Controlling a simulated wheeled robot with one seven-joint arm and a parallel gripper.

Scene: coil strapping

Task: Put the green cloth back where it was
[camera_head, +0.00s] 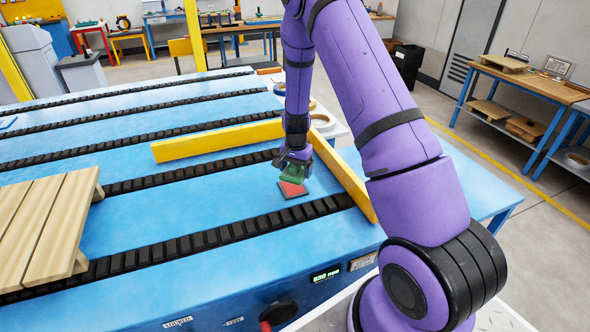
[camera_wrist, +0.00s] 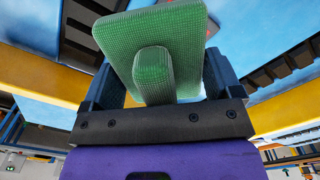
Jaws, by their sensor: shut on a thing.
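The green cloth (camera_wrist: 155,45) fills the upper middle of the wrist view, a flat textured pad with a raised ridge. My gripper (camera_wrist: 155,85) is shut on this ridge, with a dark finger on each side. In the head view my gripper (camera_head: 295,162) points down over the blue conveyor table, close to the inner corner of two yellow rails. The green cloth (camera_head: 294,172) shows below the fingers there. A small dark plate with a red patch (camera_head: 292,189) shows just under it; I cannot tell whether they touch.
Yellow rails (camera_head: 218,141) (camera_head: 345,180) border the spot behind and to the right. Black roller strips (camera_head: 200,240) cross the blue table (camera_head: 170,215). A wooden pallet (camera_head: 45,225) lies at left. Rolls of strap (camera_head: 320,121) sit behind the arm.

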